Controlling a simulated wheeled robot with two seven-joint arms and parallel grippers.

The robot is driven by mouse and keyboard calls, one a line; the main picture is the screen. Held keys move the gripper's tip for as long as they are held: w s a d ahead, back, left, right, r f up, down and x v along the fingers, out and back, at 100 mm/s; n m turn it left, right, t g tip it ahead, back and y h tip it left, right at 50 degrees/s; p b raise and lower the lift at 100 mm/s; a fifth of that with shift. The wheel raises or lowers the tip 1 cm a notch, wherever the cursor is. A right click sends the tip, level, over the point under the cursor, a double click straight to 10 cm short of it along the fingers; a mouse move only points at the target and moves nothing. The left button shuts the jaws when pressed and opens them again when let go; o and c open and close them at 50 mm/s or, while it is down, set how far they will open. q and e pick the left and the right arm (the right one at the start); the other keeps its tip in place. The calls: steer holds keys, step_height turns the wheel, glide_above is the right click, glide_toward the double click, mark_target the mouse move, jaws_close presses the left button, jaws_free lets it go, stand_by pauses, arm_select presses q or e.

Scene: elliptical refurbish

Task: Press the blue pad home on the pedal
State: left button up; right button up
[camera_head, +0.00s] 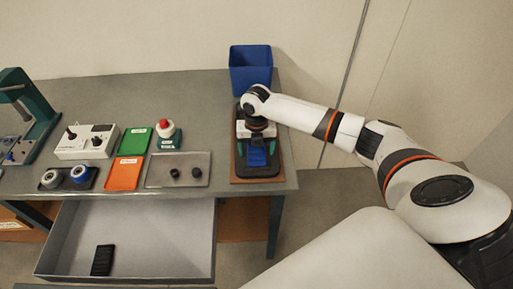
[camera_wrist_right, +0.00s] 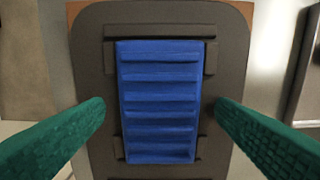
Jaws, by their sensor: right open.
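The ribbed blue pad (camera_head: 257,158) lies on the dark pedal (camera_head: 241,168) at the right end of the bench; the pad (camera_wrist_right: 158,98) fills the middle of the right wrist view. Its ribs run across, and dark raised edges of the pedal (camera_wrist_right: 92,110) show around its corners. I cannot tell how deep the pad sits. My right gripper (camera_head: 257,145) is above the pedal, pointing down. Its green fingers are open, one on each side of the pad, with nothing between them gripped. My left gripper is not in view.
A blue bin (camera_head: 251,68) stands behind the pedal. A grey tray (camera_head: 160,172) with black knobs, an orange panel (camera_head: 125,175) and a green panel (camera_head: 135,141) lie to the left. An open drawer (camera_head: 150,245) below holds a black ribbed pad (camera_head: 103,260).

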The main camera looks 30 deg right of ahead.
step_height(320, 180, up, 12)
steer(key=b, duration=0.2)
steer(key=shift+f, duration=0.1)
stand_by(0.4)
